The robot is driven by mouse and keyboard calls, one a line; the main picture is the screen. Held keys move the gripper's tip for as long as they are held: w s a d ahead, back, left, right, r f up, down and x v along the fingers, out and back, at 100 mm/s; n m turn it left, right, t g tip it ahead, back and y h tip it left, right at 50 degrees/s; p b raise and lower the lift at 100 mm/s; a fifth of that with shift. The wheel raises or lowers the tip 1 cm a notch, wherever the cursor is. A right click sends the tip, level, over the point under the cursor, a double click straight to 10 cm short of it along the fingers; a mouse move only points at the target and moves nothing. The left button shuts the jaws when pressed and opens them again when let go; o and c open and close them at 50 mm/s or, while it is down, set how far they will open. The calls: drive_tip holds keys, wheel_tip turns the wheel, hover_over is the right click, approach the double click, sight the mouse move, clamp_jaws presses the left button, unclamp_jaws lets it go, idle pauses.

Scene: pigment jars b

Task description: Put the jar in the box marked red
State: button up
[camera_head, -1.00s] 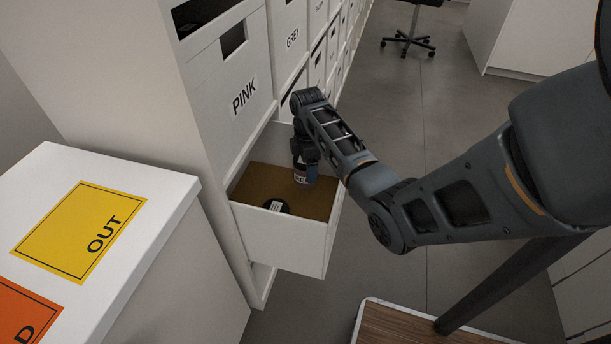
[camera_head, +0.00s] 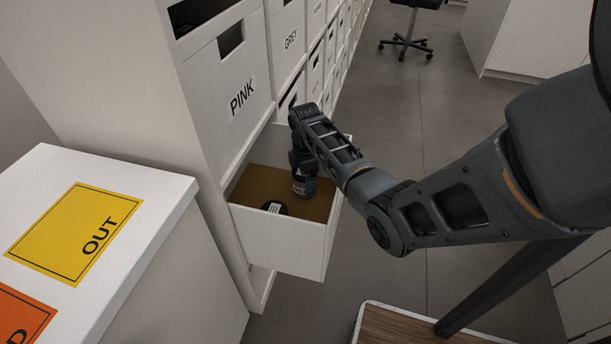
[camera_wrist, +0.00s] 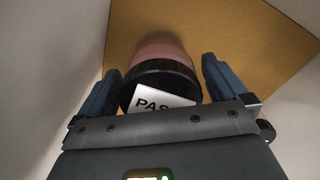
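The jar (camera_head: 305,186) is upright inside the pulled-out white box, near its right side. It has a dark lid, and its body looks pinkish in the wrist view (camera_wrist: 160,50). The lid carries a white label reading "PAS", partly hidden by my gripper. I cannot tell whether the jar's base touches the brown box floor. The pulled-out box (camera_head: 275,240) shows no readable colour name from here.
Boxes marked PINK (camera_head: 235,95) and GREY (camera_head: 290,42) are above and behind. A white cabinet (camera_head: 150,190) with a yellow OUT mat (camera_head: 75,230) stands left.

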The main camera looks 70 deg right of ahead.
wheel_tip(320, 180, up, 12)
drive_tip(key=shift+r+p, duration=0.2)
drive_tip(key=shift+p, duration=0.85)
